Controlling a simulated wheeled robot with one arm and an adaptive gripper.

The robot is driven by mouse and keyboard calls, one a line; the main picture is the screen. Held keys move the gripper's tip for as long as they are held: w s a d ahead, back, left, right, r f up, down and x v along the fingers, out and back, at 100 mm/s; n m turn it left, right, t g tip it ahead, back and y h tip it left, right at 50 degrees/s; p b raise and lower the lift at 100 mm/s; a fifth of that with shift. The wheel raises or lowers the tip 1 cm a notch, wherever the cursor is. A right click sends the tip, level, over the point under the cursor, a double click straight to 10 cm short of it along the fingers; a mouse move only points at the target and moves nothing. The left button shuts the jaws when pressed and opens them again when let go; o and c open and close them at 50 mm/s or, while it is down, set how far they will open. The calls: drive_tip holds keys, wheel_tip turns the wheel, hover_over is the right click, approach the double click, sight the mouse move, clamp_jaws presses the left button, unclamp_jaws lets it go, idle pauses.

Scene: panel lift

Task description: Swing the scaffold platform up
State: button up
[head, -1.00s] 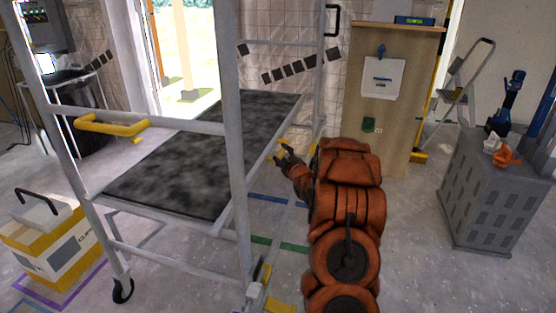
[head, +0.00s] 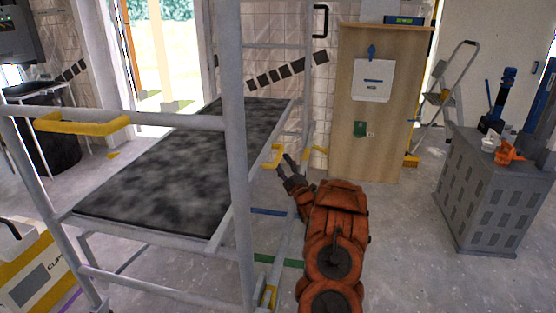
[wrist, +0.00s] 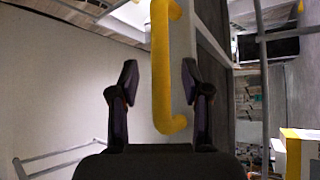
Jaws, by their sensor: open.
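The scaffold platform (head: 165,180), a dark mottled panel with a pale frame, lies roughly level inside the grey tubular scaffold (head: 235,140). A yellow handle (head: 274,155) is on its right side, close to my fingertips. My gripper (head: 285,162) is open at the end of my orange arm. In the wrist view, the yellow handle (wrist: 163,70) stands upright between my two spread fingers (wrist: 160,80), with a gap on each side. Neither finger appears to touch it. How deep the handle sits between them is hard to tell.
A second yellow handle (head: 82,123) is on the scaffold's near left rail. A wooden cabinet (head: 385,130) stands behind, right of my arm. A grey cabinet (head: 485,190) stands at right, a stepladder (head: 440,95) behind it. Floor between arm and grey cabinet is clear.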

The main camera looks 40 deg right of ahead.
sight(279, 156)
drive_tip(key=shift+b+x, duration=0.45)
drive_tip(key=shift+x, duration=1.65)
clamp_jaws()
